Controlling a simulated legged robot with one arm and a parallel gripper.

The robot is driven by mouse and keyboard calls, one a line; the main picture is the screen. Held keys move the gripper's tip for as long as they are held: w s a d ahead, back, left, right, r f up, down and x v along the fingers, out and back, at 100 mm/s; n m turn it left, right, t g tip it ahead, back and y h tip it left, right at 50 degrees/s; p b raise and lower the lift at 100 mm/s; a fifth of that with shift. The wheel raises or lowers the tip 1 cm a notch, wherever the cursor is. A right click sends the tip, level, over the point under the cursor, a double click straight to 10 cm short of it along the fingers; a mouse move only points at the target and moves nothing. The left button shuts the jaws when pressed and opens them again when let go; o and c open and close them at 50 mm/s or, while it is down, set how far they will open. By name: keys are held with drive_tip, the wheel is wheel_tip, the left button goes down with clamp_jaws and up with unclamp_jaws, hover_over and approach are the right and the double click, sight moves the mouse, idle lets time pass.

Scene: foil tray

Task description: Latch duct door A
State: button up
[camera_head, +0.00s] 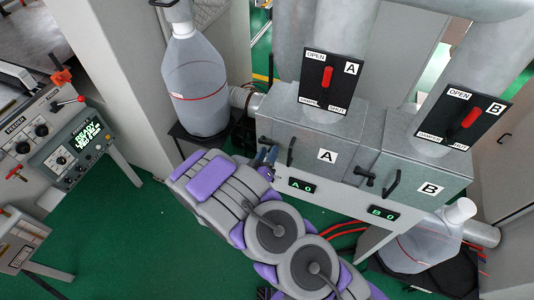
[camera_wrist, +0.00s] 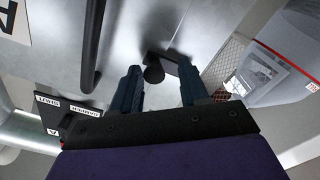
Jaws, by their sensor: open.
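Duct door A (camera_head: 327,156) is the grey front panel labelled A, and it looks closed against its duct box. Its dark bar handle (camera_head: 291,150) stands upright on the left part; the handle also shows in the wrist view (camera_wrist: 90,45). A black latch with a round knob (camera_wrist: 153,74) sits on the grey metal in the wrist view. My gripper (camera_head: 266,156) is at the left edge of door A. In the wrist view my gripper (camera_wrist: 158,68) is open, its dark blue fingers on either side of the knob; contact cannot be told. In the head view the latch is hidden by my gripper.
Door B (camera_head: 430,188) is on the right, with a black latch (camera_head: 365,177) at its left. A plastic jug (camera_head: 196,85) stands close left of door A. Displays (camera_head: 301,185) sit below the doors. A control panel (camera_head: 70,150) is at far left; green floor lies between.

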drive_tip(key=shift+d, duration=0.15)
drive_tip(key=b+v, duration=0.1)
drive_tip(key=v, duration=1.6)
drive_tip(key=shift+s, duration=0.15)
drive_tip(key=shift+f, duration=0.1)
